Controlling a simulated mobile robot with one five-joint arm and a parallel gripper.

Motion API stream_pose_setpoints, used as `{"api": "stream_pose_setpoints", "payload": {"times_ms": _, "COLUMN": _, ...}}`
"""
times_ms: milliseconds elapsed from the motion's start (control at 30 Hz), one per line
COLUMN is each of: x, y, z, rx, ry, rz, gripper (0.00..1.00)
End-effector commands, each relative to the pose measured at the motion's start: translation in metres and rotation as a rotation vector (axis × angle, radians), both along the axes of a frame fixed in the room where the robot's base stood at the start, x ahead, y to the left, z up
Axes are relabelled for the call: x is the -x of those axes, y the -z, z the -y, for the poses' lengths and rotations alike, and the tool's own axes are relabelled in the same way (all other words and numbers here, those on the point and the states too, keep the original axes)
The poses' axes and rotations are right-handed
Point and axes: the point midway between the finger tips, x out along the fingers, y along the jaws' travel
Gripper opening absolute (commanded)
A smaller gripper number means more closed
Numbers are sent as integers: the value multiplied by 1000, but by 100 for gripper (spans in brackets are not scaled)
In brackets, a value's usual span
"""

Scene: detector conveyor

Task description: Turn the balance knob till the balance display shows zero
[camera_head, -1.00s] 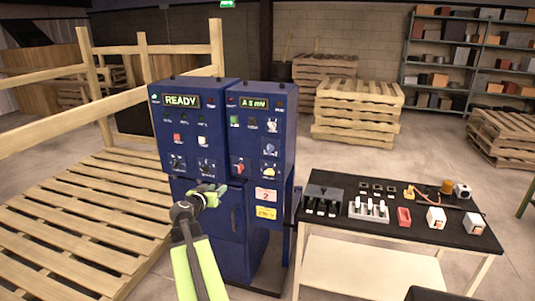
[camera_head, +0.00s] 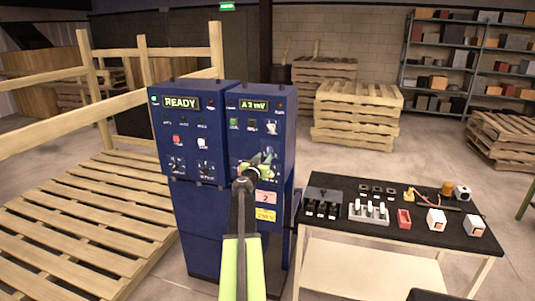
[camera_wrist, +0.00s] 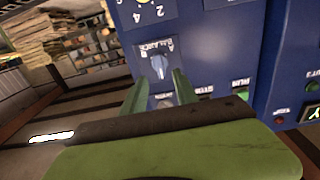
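The balance display (camera_head: 254,105) glows green at the top of the right blue cabinet; its small text looks like "A 3 mV", though the digit is hard to read. The balance knob (camera_wrist: 158,65) is a grey-blue pointer knob with an upside-down "BALANCE A" label in the wrist view. My gripper (camera_head: 262,162) is in front of the right cabinet's lower controls and covers the knob in the head view. In the wrist view my gripper (camera_wrist: 160,79) is open, its two green fingertips on either side of the knob; I cannot tell whether they touch it.
The left blue cabinet (camera_head: 183,146) shows "READY". A black-topped table (camera_head: 335,233) with small parts stands at the right. A wooden pallet platform with rails (camera_head: 90,220) is at the left. Pallet stacks (camera_head: 357,113) and a shelf stand behind. Other knobs and switches surround the balance knob.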

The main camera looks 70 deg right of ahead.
Motion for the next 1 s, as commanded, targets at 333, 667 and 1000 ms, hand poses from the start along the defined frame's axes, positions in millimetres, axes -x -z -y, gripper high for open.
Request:
{"api": "stream_pose_setpoints", "payload": {"times_ms": 333, "x": -4, "y": 0, "z": 59, "rx": 0, "ry": 0, "rz": 0, "gripper": 35}}
{"api": "stream_pose_setpoints", "payload": {"times_ms": 667, "x": -4, "y": 0, "z": 62, "rx": 0, "ry": -1, "rz": 0, "gripper": 35}}
{"api": "stream_pose_setpoints", "payload": {"times_ms": 1000, "x": -5, "y": 0, "z": 61, "rx": 0, "ry": -1, "rz": 0, "gripper": 0}}
